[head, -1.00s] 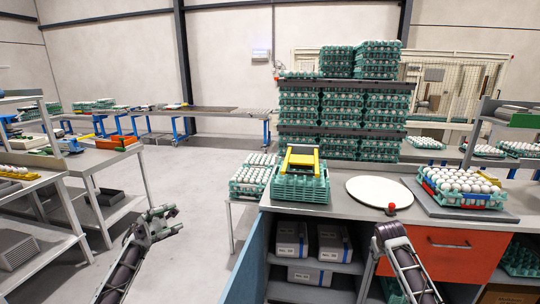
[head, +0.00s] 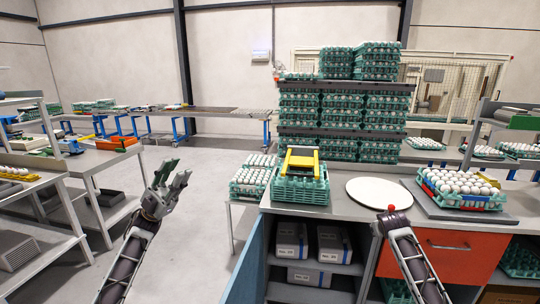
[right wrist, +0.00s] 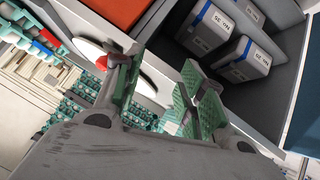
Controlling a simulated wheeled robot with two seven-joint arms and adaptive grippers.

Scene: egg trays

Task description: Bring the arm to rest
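My left gripper (head: 177,173) is raised over the aisle floor between the left shelf and the counter. Its fingers point up and are spread, with nothing between them. My right arm comes up in front of the counter's orange drawer in the head view, and its fingers are hard to make out there. In the right wrist view my right gripper (right wrist: 156,92) has its green-padded fingers apart, with nothing held between them.
Boxes (head: 291,240) sit below. A metal shelf (head: 105,160) stands left. The aisle floor is clear.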

